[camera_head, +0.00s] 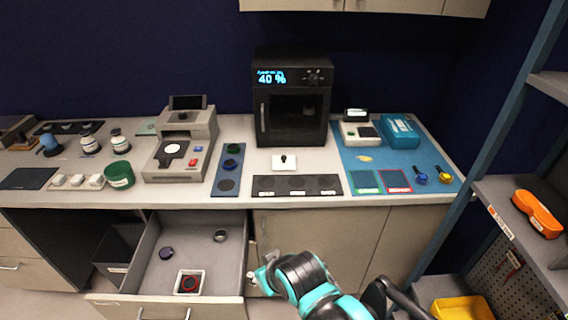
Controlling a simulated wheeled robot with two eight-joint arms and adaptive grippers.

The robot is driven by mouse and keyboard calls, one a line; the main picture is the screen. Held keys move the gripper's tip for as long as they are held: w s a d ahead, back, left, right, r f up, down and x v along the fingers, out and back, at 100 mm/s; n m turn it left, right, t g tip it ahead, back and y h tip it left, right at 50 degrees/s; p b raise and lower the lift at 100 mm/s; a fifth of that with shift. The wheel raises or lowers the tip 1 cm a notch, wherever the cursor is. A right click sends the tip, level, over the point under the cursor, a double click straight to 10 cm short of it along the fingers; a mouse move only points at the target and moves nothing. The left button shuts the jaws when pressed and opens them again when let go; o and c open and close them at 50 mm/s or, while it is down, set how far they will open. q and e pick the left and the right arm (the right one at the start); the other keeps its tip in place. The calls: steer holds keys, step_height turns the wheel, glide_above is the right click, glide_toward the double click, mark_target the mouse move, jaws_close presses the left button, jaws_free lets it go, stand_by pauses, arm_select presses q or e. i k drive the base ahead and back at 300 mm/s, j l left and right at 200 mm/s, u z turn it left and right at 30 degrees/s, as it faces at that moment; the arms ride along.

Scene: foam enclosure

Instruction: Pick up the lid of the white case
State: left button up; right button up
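A small flat white square piece with a dark knob (284,162) lies on the counter in front of the black oven-like machine; it looks like a lid. A small white square case (189,283) sits open-topped in the pulled-out drawer, with a dark red-rimmed round item inside. My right arm, teal and black, comes in from the bottom right. Its gripper (262,274) is beside the drawer's right wall, below the counter edge and well away from the lid-like piece. Whether its fingers are open is too small to tell. My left gripper is not in view.
The drawer (120,298) stands out from the cabinet and also holds two small round items. A dark three-place mat (297,186) lies in front of the lid-like piece. The black machine (292,100) stands behind it. A shelf post (497,130) rises at right.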

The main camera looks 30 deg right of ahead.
mark_target(279, 162)
steer(key=i+l+u, duration=0.1)
steer(key=i+l, duration=0.15)
steer(key=i+l+u, duration=0.1)
steer(key=l, duration=0.25)
steer(key=i+l+u, duration=0.15)
steer(key=i+l, duration=0.15)
